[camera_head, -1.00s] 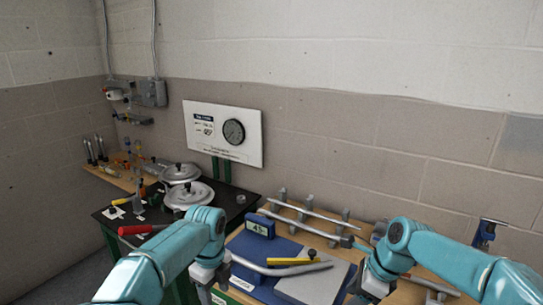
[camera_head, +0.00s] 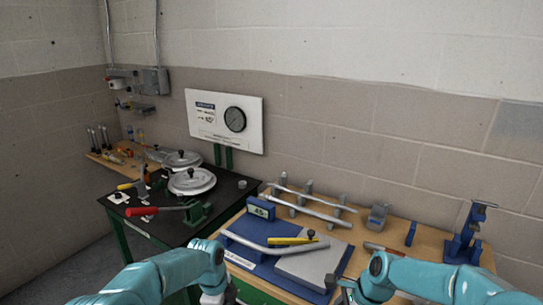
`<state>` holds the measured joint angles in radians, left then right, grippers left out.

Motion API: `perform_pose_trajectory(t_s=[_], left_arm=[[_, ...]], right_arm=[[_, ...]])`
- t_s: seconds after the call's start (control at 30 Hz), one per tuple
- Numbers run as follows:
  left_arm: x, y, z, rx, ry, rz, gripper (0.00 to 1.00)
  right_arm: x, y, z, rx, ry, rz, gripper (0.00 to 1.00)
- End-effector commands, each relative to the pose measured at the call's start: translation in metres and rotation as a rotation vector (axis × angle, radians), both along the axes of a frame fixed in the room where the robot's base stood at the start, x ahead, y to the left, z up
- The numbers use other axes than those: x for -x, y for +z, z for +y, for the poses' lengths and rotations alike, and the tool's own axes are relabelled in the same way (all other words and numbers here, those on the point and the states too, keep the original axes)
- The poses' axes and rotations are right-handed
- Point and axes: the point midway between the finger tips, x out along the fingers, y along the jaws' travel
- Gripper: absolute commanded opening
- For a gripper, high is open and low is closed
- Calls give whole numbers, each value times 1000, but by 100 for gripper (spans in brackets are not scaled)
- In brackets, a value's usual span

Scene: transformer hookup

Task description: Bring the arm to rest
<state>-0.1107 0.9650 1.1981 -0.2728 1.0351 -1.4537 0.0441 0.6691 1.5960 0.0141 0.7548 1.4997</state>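My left arm comes in from the lower left, and its gripper (camera_head: 224,292) hangs near the bottom edge, in front of the bench. My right arm comes in from the lower right, and its gripper (camera_head: 342,288) is by the right front corner of the blue base. Both grippers are small and partly hidden by their own links, so whether the fingers are open or shut does not show. I see no object in either one.
A rack holds rods (camera_head: 310,211) behind. A blue vise-like stand (camera_head: 467,236) is right. A black table (camera_head: 230,192) with lidded pots (camera_head: 192,181) is left.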

Motion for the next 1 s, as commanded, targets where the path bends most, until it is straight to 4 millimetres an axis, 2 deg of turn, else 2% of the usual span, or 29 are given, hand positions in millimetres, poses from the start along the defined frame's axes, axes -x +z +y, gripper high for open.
perform_pose_trajectory(t_s=[0.03,0.17,0.27,0.3,0.37,0.4,0.5,0.6,0.7,0.83,1.0], left_arm=[[10,-17,-2,17,63,17,54],[41,-63,-6,71,291,61,54],[81,-105,-10,118,547,119,54],[102,-121,-11,138,676,149,54],[137,-143,-13,162,885,200,54],[161,-153,-13,173,1025,233,54],[217,-169,-12,187,1348,305,54],[260,-172,-9,184,1600,356,54],[287,-171,-6,179,1762,384,54],[300,-169,-4,176,1847,394,54],[300,-169,-4,177,1852,395,54]], right_arm=[[9,-18,3,8,54,-8,55],[35,-65,11,31,234,-57,55],[70,-109,20,51,428,-109,55],[88,-127,23,59,520,-137,55],[119,-152,29,71,667,-180,55],[140,-166,33,78,765,-210,55],[189,-188,40,91,983,-281,55],[226,-199,45,101,1150,-339,55],[249,-202,47,108,1259,-380,55],[260,-202,48,114,1316,-404,55],[259,-202,48,116,1321,-407,55]])
